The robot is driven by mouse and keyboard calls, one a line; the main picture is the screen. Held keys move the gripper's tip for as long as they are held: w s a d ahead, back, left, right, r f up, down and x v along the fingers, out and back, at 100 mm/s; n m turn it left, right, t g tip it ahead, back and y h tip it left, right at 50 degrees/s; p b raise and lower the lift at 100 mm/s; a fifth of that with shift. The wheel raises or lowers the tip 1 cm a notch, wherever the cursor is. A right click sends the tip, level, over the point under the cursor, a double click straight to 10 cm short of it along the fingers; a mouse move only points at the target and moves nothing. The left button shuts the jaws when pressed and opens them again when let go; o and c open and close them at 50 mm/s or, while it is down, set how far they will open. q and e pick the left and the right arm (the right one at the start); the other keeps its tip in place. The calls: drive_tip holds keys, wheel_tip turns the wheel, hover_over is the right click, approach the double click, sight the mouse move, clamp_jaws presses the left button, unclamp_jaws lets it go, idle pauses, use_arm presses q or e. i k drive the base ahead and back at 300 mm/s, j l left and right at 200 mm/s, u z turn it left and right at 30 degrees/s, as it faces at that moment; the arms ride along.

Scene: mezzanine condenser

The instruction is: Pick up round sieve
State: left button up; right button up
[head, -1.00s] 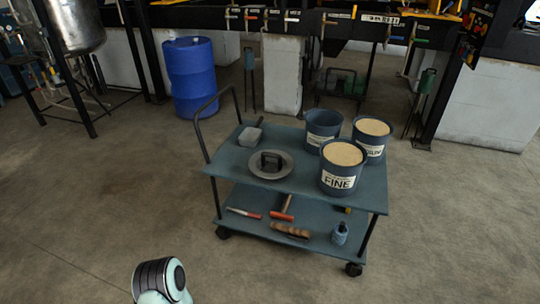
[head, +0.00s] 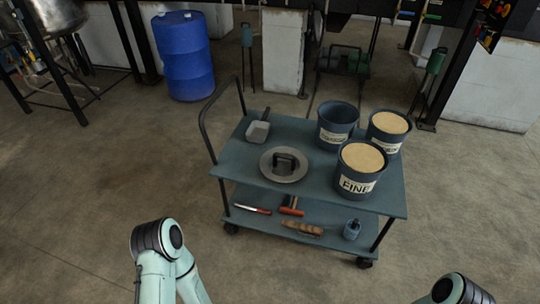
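A round, flat grey disc (head: 269,168) with a black arched handle lies on the top shelf of a blue-grey cart (head: 235,165). It is the only flat round item I see there, and I cannot tell for sure that it is the round sieve. It lies left of a bucket labelled FINE, apart from it. Part of my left arm shows at the bottom left and part of my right arm at the bottom right, both short of the cart. Neither gripper is in view.
The FINE bucket (head: 358,186), another sand-filled bucket (head: 389,132) and an empty-looking bucket (head: 337,126) stand on the cart's right half. A grey scoop (head: 258,131) lies at its back left. Tools lie on the lower shelf. A blue drum (head: 183,58) stands behind. Floor before the cart is clear.

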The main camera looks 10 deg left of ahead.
sight(279, 164)
drive_tip(key=i+j+u, duration=0.2)
drive_tip(key=i+j, duration=0.55)
drive_tip(key=j, duration=0.2)
